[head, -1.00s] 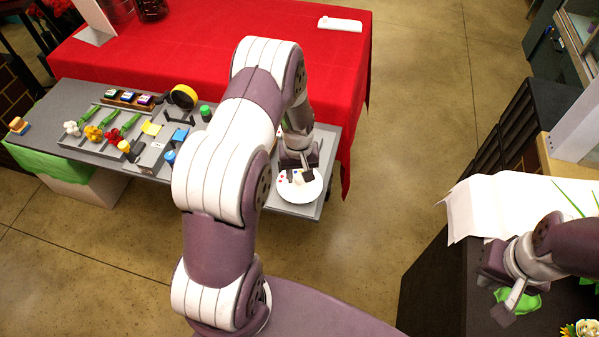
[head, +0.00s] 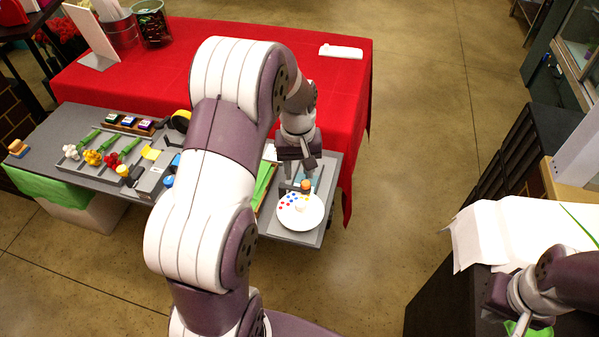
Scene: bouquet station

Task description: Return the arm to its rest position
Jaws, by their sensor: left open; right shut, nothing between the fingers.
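My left arm reaches up from the bottom of the head view and bends over the grey bench. My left gripper (head: 302,176) points down, open, just above and behind the white plate with coloured dots (head: 301,211). A small orange-topped item (head: 306,186) shows right by its fingertips; I cannot tell whether they touch. My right gripper (head: 519,326) is at the lower right edge, shut and partly cut off, near a green item (head: 528,329) by the white paper.
The grey bench (head: 45,133) holds several flowers (head: 93,157), a row of ink pads (head: 128,124) and a yellow note (head: 151,152). A red-covered table (head: 250,40) stands behind. White paper (head: 490,235) covers the right counter. Open floor (head: 400,150) lies between.

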